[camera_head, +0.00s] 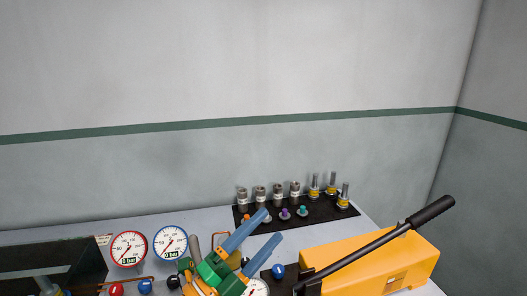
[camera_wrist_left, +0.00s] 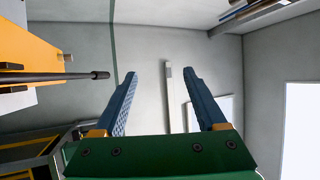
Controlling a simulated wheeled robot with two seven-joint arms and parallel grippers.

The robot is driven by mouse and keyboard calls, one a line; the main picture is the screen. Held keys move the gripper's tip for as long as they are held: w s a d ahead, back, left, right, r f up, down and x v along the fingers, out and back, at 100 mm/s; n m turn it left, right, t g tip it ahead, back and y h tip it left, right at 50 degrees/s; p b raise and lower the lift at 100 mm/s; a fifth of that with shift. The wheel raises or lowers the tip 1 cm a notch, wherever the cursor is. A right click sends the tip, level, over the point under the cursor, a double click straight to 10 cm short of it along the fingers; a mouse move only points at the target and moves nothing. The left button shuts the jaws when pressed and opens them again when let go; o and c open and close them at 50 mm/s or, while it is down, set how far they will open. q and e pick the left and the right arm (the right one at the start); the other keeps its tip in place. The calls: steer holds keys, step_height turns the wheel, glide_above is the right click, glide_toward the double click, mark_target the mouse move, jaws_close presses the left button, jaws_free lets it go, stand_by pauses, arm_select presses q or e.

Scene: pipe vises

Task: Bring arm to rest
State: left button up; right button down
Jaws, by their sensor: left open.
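My left gripper (camera_head: 262,240) shows at the lower middle of the head view, with blue fingers and a green body. Its fingers are spread apart with nothing between them. In the left wrist view the same open fingers (camera_wrist_left: 165,95) point at a bare wall. In the head view the gripper is above the bench, between the gauges and the yellow pump. My right gripper is in neither view.
A yellow pump (camera_head: 335,252) with a black lever (camera_head: 375,245) stands right of the gripper. Two gauges (camera_head: 129,249) (camera_head: 170,243) stand left. A black mat (camera_head: 328,215) with several metal fittings lies behind. A dark tray (camera_head: 92,255) is at far left.

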arm_select(q)
steer(key=s+a+f+n+g+y, duration=0.1)
steer(key=s+a+f+n+y, duration=0.2)
steer(key=a+f+n+y, duration=1.45)
steer(key=s+f+n+g+h, duration=0.1)
steer(key=s+f+n+g, duration=0.2)
steer(key=s+f+g, duration=0.45)
steer(key=s+f+n+g, duration=0.3)
steer(key=s+f, duration=0.2)
steer(key=s, duration=0.6)
steer(key=s+f+g+b, duration=0.1)
steer(key=s+f+b, duration=0.15)
steer(key=f, duration=0.95)
steer(key=s+f+g+b, duration=0.1)
steer(key=f+b, duration=0.2)
steer(key=f, duration=0.8)
steer(key=s+a+f+b, duration=0.1)
steer(key=s+f+b, duration=0.3)
steer(key=s+f, duration=0.8)
step_height(320, 180, down, 3)
steer(key=shift+a+r+m+g, duration=0.15)
steer(key=shift+a+m+g, duration=0.1)
steer(key=shift+m+g, duration=0.15)
steer(key=shift+s, duration=0.1)
